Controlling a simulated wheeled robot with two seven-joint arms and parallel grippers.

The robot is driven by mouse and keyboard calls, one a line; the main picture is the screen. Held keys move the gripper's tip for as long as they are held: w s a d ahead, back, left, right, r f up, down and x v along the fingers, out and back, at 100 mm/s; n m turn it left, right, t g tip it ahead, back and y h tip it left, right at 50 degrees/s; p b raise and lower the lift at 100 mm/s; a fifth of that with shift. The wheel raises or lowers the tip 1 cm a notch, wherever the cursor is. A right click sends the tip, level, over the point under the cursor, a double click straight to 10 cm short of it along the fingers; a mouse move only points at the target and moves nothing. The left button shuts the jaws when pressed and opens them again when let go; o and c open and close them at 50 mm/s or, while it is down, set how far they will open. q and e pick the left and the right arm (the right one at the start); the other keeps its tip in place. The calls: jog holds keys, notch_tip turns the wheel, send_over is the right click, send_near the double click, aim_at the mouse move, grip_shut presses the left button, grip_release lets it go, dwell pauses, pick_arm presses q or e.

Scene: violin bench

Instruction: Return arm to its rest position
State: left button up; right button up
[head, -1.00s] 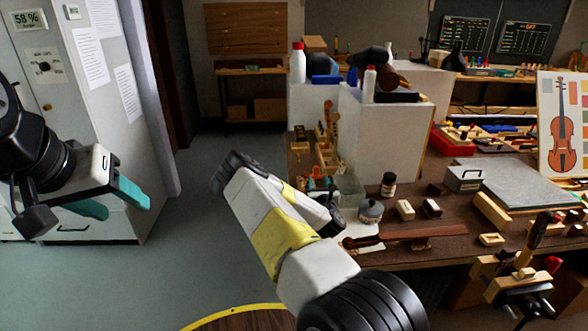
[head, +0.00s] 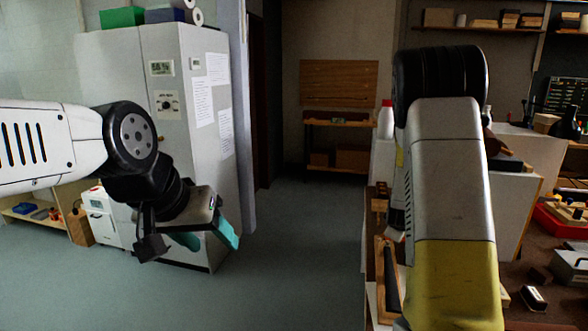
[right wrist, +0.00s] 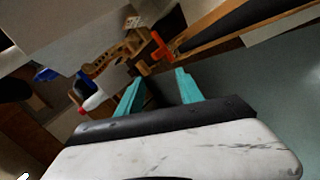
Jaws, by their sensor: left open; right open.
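My left gripper (head: 207,238) hangs in front of the grey cabinet, with its two teal fingers apart and nothing between them. My right arm (head: 447,180) stands tall at the right of the head view and hides part of the bench. Its gripper does not show there. In the right wrist view, my right gripper (right wrist: 160,80) has its teal fingers apart and empty. Beyond the fingertips lie a carved wooden piece (right wrist: 122,52) and an orange-red item (right wrist: 160,46). I see no contact with them.
The workbench (head: 515,315) is on the right, with a white block (head: 520,190) and a red-capped bottle (head: 386,122). A grey cabinet (head: 110,75) stands at the left. The floor (head: 300,250) between them is clear.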

jog(key=s+a+r+m+g+y, duration=0.1)
jog(key=s+a+r+m+y, duration=0.4)
jog(key=s+a+r, duration=0.75)
jog(key=s+a+r+m+g, duration=0.1)
jog(key=s+a+r+m, duration=0.1)
jog(key=s, duration=0.8)
jog(key=s+a+r+m+g+y, duration=0.1)
jog(key=s+a+r, duration=0.3)
jog(key=s, duration=0.6)
jog(key=shift+s+r+m, duration=0.3)
jog(key=shift+s+m, duration=0.05)
jog(key=shift+m, duration=0.35)
